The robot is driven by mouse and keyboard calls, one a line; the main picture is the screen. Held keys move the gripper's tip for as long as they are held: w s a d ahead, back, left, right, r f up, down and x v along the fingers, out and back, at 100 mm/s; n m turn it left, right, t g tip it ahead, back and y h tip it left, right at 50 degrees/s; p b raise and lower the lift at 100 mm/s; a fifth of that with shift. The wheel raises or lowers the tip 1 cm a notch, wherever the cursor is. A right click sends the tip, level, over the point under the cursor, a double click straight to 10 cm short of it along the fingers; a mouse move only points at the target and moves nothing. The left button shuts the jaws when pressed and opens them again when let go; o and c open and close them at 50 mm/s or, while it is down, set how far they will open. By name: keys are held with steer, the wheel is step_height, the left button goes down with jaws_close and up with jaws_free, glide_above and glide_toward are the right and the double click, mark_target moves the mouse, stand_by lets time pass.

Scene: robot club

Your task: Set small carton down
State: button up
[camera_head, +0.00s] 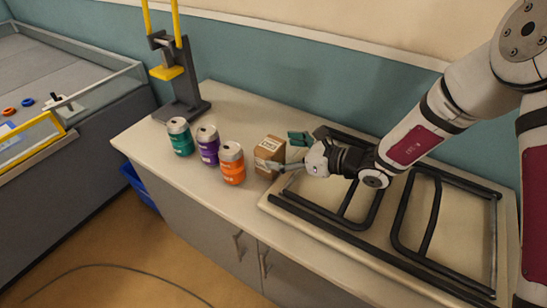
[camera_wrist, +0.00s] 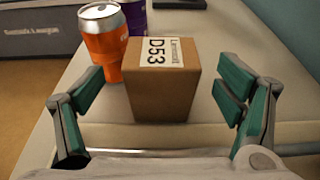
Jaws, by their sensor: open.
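The small carton (camera_head: 268,157) is a brown box standing upright on the counter, just right of the orange can. In the wrist view the carton (camera_wrist: 160,95) shows a white label reading D53 on its top. My gripper (camera_head: 287,152) is open at the carton's right side. In the wrist view my gripper (camera_wrist: 162,98) has its green-padded fingers spread, one on each side of the carton, with clear gaps. The carton's base appears to rest on the counter.
An orange can (camera_head: 232,163), a purple can (camera_head: 208,145) and a green can (camera_head: 180,137) stand in a row left of the carton. A black-framed tray (camera_head: 300,221) lies to the right. A yellow-and-black stand (camera_head: 182,105) is at the back left. The counter's front edge is close.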

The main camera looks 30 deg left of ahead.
mark_target(270, 147)
steer(key=shift+x, duration=2.25)
steer(key=shift+r, duration=0.1)
steer(key=c, duration=1.5)
